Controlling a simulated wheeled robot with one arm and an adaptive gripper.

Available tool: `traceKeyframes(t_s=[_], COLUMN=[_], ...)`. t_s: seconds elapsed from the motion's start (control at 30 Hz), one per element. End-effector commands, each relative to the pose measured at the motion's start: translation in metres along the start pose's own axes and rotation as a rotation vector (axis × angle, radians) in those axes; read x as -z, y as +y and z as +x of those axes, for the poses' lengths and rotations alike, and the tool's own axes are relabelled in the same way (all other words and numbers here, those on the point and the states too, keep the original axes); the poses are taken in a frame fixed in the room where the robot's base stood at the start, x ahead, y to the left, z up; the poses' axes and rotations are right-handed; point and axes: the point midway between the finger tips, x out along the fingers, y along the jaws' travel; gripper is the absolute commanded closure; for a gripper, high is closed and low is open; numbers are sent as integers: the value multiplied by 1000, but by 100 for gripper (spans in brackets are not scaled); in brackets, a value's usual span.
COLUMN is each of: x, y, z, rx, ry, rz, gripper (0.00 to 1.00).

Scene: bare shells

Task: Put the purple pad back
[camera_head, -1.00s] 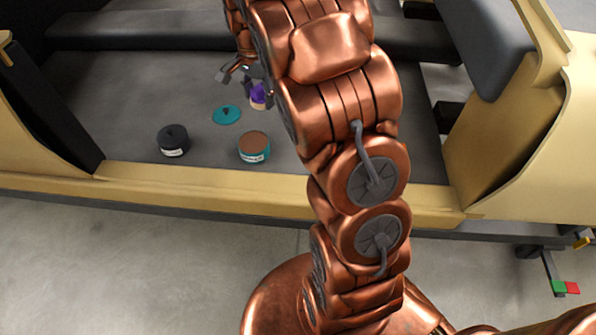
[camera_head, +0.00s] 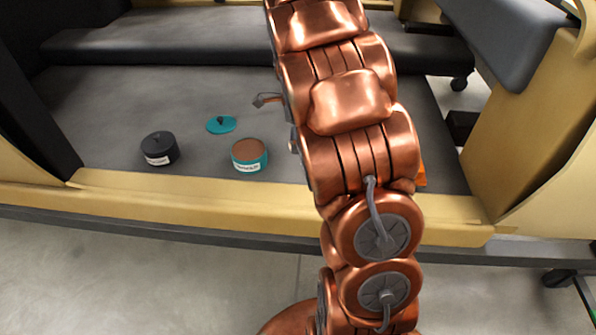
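The purple pad is not visible now; my arm covers part of the floor panel where it could be. Only a grey finger of my gripper (camera_head: 264,100) shows at the left side of my arm, above the dark floor panel. The rest of the gripper is hidden behind my arm, so I cannot see whether it holds anything. An open teal tin (camera_head: 249,164) with a brown top and a white label stands left of my arm. A teal lid (camera_head: 221,125) with a small dark knob lies flat behind it.
A closed dark tin (camera_head: 160,150) with a white label stands left of the teal tin. A bit of something orange (camera_head: 421,175) shows at the right of my arm. A tan sill (camera_head: 180,195) runs along the panel's front. The panel's left rear is clear.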

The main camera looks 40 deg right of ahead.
Motion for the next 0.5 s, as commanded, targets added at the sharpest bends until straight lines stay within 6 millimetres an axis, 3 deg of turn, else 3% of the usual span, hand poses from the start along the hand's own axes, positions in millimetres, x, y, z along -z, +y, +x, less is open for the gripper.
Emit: traceKeyframes(t_s=[0.23,0.5], x=[-1,-2], y=[2,1], z=[42,66], rx=[-4,-1], ry=[1,0], rz=[-3,-3], gripper=[71,71])
